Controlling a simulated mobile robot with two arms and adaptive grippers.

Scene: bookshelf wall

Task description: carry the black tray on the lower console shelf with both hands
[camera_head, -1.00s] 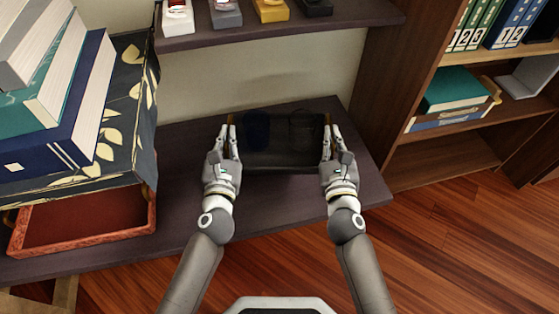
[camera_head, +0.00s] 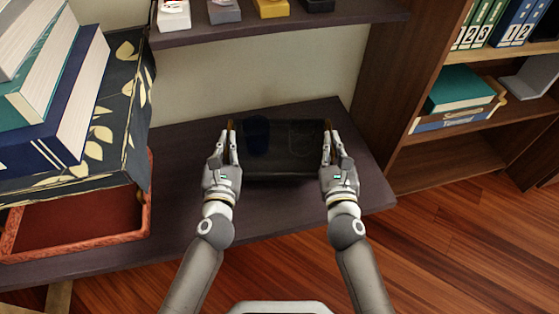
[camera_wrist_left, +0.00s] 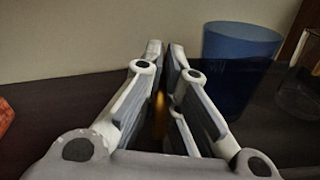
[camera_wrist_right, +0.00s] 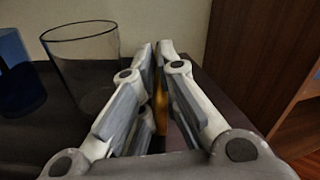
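The black tray (camera_head: 282,165) is at the lower console shelf (camera_head: 185,150), between my two hands. A blue cup (camera_head: 257,135) and a clear glass (camera_head: 302,132) stand in it; the blue cup (camera_wrist_left: 240,55) and the glass (camera_wrist_right: 85,65) also show in the wrist views. My left gripper (camera_head: 226,138) is shut on the tray's left handle, a gold piece (camera_wrist_left: 158,112) between its fingers. My right gripper (camera_head: 331,138) is shut on the right handle, also gold (camera_wrist_right: 160,100). I cannot tell clearly whether the tray's underside touches the shelf.
A leaf-patterned box (camera_head: 118,115) with stacked books (camera_head: 60,100) stands at the left, over a red tray (camera_head: 75,225). An upper shelf (camera_head: 270,27) with small items overhangs the back. A brown bookcase (camera_head: 440,155) is at the right. Open wooden floor (camera_head: 450,250) lies in front.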

